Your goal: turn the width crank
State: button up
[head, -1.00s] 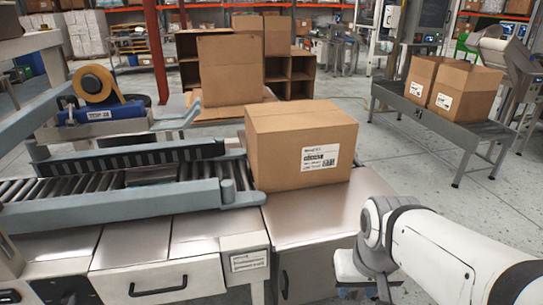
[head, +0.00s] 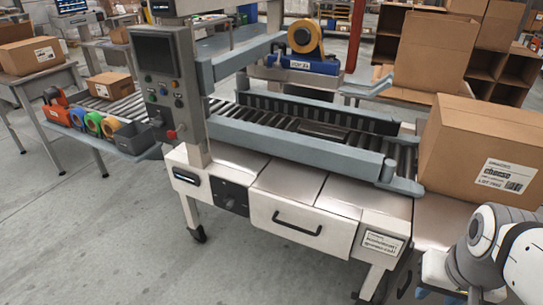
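The case sealer (head: 300,150) fills the middle of the head view, with a roller bed between two grey-blue side rails (head: 290,145). A small dark knob or crank-like part (head: 231,198) sits on the front panel below the control post; I cannot tell for certain whether it is the width crank. My arm's white and grey links show at the bottom right, in front of the sealer's right end and well apart from that dark part. My gripper's fingertips are not in the picture, so its state is hidden.
A control box (head: 160,75) stands on a post left of the rails. A large carton (head: 480,150) sits at the sealer's right end. Tape rolls (head: 95,123) rest on a side shelf at left. A drawer (head: 295,222) faces front. The floor at front left is clear.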

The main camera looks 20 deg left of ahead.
aim_at(230, 202)
jog(key=u, duration=0.85)
jog(key=k, duration=0.45)
jog(key=u, duration=1.25)
jog(key=i, duration=1)
jog(key=u, duration=0.05)
